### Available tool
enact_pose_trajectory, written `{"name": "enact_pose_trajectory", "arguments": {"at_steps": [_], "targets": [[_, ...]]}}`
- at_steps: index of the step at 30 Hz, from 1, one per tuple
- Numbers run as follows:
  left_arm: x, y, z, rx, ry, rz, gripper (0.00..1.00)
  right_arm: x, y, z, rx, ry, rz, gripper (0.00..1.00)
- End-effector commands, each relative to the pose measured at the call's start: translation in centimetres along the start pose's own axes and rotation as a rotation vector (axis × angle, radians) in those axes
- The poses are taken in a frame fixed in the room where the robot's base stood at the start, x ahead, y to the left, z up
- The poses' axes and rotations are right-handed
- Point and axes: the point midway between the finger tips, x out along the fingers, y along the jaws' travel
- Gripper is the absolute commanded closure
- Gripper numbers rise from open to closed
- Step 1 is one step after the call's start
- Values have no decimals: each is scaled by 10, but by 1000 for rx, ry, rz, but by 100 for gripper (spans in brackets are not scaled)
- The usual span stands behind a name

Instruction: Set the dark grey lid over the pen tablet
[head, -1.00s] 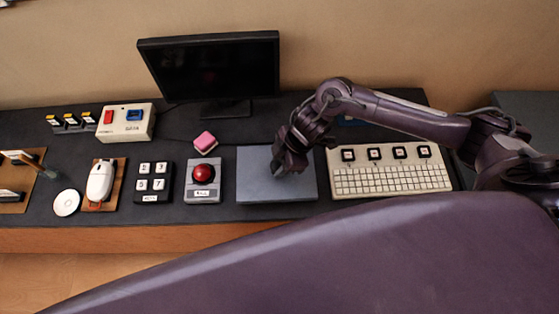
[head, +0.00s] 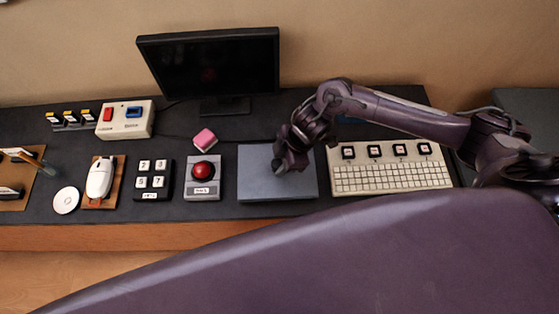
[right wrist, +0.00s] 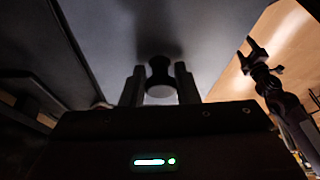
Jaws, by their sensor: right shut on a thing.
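The dark grey lid (head: 262,178) is a flat square panel between the red button box and the keyboard in the head view. My right gripper (head: 283,168) is over its right half, shut on its small round knob. In the right wrist view the knob (right wrist: 160,80) stands between the two fingers, with the lid's grey face (right wrist: 100,30) behind it. No pen tablet shows; the lid hides whatever is under it. I cannot tell if the lid rests or hangs slightly above. My left gripper (right wrist: 248,58) appears small and dark in the right wrist view, its opening unclear.
The keyboard (head: 390,178) is close to the right of the lid, and the red button box (head: 202,190) is close to the left. A pink block (head: 204,138), the monitor (head: 210,70), a number pad (head: 152,182) and a mouse (head: 100,178) are also on the dark desk (head: 220,215).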

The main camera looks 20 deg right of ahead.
Motion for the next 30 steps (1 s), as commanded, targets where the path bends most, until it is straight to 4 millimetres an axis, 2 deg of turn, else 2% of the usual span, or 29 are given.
{"name": "enact_pose_trajectory", "arguments": {"at_steps": [30], "targets": [[-6,0,-2,0,2,0,34,-1,0,1,-1,0,0,99]]}}
